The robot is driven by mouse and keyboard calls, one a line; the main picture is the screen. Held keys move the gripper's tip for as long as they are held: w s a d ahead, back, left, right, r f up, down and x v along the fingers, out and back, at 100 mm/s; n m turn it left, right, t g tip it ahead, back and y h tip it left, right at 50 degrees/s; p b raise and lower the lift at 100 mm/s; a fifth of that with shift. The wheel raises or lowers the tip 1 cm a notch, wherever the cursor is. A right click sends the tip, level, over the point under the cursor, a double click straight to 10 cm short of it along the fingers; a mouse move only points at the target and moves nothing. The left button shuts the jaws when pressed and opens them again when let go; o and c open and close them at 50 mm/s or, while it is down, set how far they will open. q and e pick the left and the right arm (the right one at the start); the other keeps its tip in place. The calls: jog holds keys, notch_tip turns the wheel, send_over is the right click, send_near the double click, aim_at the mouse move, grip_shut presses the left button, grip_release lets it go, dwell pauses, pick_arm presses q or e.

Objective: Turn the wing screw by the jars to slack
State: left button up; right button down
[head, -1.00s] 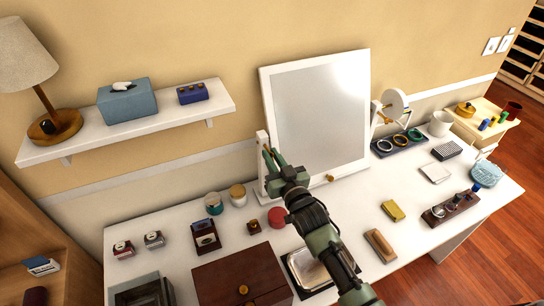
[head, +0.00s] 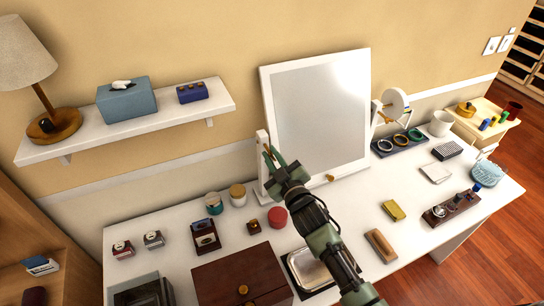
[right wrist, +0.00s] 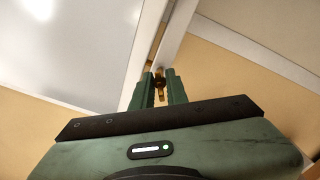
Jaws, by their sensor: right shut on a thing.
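The wing screw (right wrist: 161,83) shows in the right wrist view as a small brass and dark piece between my right fingertips (right wrist: 160,77). It sits at the white post (head: 262,145) on the left side of the tilting mirror (head: 320,110). In the head view my right gripper (head: 271,154) hides the screw, so its wing angle is hard to tell. The gripper is shut on it. Two jars stand left of the mirror: a teal and white jar (head: 213,204) and a white jar with a wooden lid (head: 238,195). My left gripper is not in view.
A brass knob (head: 330,178) shows at the mirror's lower edge. A red round tin (head: 278,217), a wooden box (head: 240,275) and a metal tray (head: 310,268) lie near my right arm. A wall shelf (head: 200,104) is at upper left.

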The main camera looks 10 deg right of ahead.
jog(key=shift+f, duration=0.1)
dwell(0.3)
jog(key=c, duration=1.6)
grip_release()
jog(key=s+d+b, duration=0.1)
jog(key=s, duration=0.6)
jog(key=shift+s+d+b, duration=0.25)
jog(key=shift+s+b, duration=0.1)
jog(key=shift+b, duration=0.05)
